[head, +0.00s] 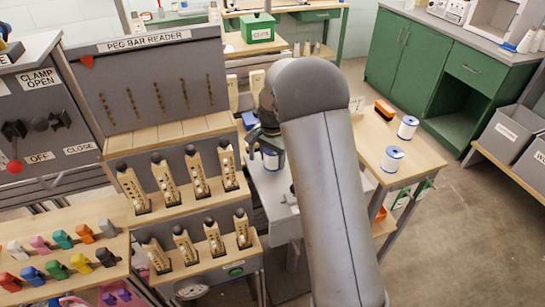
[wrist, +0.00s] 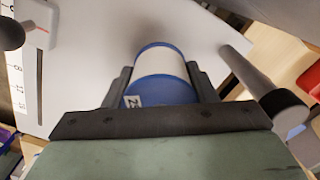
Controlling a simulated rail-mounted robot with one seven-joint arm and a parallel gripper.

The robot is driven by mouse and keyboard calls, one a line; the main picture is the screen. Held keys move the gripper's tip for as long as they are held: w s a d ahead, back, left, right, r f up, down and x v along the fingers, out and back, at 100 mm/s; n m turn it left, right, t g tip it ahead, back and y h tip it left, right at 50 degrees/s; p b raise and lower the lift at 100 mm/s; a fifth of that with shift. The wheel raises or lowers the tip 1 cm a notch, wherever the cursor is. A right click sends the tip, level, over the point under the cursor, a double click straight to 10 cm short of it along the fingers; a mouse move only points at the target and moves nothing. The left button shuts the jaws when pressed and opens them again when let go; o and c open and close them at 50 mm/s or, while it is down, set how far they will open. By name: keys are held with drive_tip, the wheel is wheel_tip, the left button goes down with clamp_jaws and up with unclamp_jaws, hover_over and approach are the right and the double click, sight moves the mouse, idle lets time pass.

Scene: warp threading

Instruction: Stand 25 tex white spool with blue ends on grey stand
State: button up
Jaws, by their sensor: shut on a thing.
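My gripper (wrist: 160,88) is shut on a white spool with blue ends (wrist: 162,72). In the head view the spool (head: 271,160) shows partly under my gripper (head: 266,143), beside my arm, which hides much of that area. A light grey surface (wrist: 95,50) lies behind the spool in the wrist view; I cannot tell whether it is the grey stand or whether the spool touches it.
A dark grey rod (wrist: 270,90) is right of the spool, and a scale strip (wrist: 15,75) is at left. Two more blue-ended white spools (head: 408,127) (head: 392,160) stand on the wooden table (head: 425,160) at right. The peg bar reader (head: 150,80) and its shelves stand left.

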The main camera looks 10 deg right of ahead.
drive_tip(key=shift+f+b, duration=0.3)
drive_tip(key=shift+f, duration=0.25)
drive_tip(key=o, duration=1.1)
wheel_tip(320, 180, up, 17)
drive_tip(key=s+f+n+p, duration=0.1)
drive_tip(key=s+n, duration=0.2)
drive_tip(key=s, duration=0.8)
drive_tip(key=s+f+n, duration=0.1)
drive_tip(key=s+n, duration=0.3)
drive_tip(key=s, duration=0.7)
drive_tip(key=s+a+f+n+p, duration=0.1)
drive_tip(key=s+f+n, duration=0.1)
drive_tip(key=s, duration=1)
drive_tip(key=shift+s+n+p, duration=0.1)
drive_tip(key=shift+n+p, duration=0.25)
drive_tip(key=shift+n, duration=0.35)
